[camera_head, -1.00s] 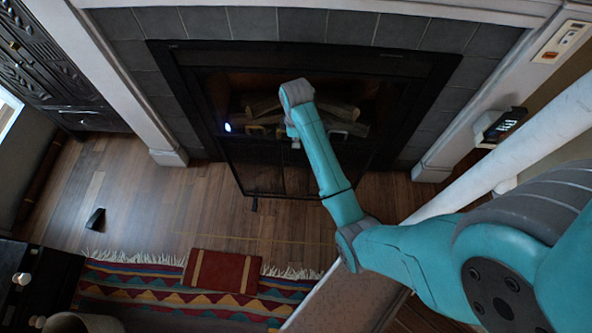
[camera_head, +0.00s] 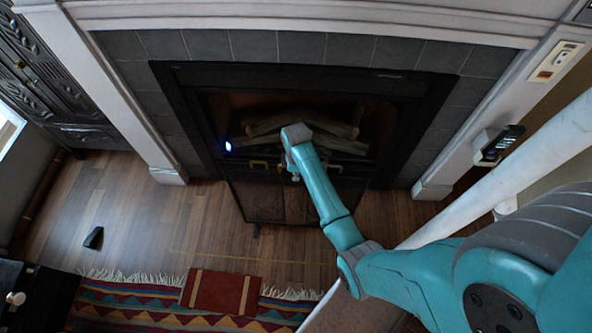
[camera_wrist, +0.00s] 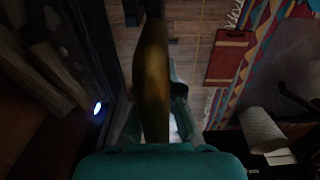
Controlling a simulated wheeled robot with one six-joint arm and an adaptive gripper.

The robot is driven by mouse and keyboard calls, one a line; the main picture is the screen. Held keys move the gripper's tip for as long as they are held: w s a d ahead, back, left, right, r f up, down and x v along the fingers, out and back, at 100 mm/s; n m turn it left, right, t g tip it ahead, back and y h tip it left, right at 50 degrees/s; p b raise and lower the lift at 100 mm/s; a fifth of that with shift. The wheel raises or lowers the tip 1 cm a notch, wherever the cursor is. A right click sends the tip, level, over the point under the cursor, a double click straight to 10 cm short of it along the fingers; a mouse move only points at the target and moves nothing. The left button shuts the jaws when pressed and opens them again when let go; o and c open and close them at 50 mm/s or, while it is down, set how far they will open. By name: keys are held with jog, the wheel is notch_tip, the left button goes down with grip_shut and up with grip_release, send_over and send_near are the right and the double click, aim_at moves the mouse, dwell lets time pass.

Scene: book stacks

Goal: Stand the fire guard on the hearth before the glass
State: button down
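The fire guard (camera_head: 262,200) is a dark mesh panel with brass handles, upright in front of the fireplace glass. My gripper (camera_head: 295,176) is at the middle of its upper edge, between the brass handles. In the wrist view a blurred brownish bar, apparently the guard's top rail (camera_wrist: 155,75), runs between the fingers of my gripper (camera_wrist: 157,115), which look shut on it. The head view hides the finger contact behind my wrist. The guard's lower edge is close to the floorboards; I cannot tell whether it touches. The fireplace (camera_head: 300,75) has a black frame and logs behind.
A white surround (camera_head: 125,100) flanks the fireplace. A patterned rug (camera_head: 130,305) with a red-brown book-like object (camera_head: 222,292) lies in front. A small black wedge (camera_head: 94,238) is on the bare wood floor (camera_head: 140,215). A dark cabinet (camera_head: 55,75) stands left.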

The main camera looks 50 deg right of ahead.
jog(key=shift+w+f, duration=0.1)
jog(key=shift+f, duration=0.15)
jog(key=c, duration=1.3)
grip_release()
jog(key=shift+f, duration=0.15)
notch_tip(320, 180, up, 12)
jog(key=shift+r, duration=0.1)
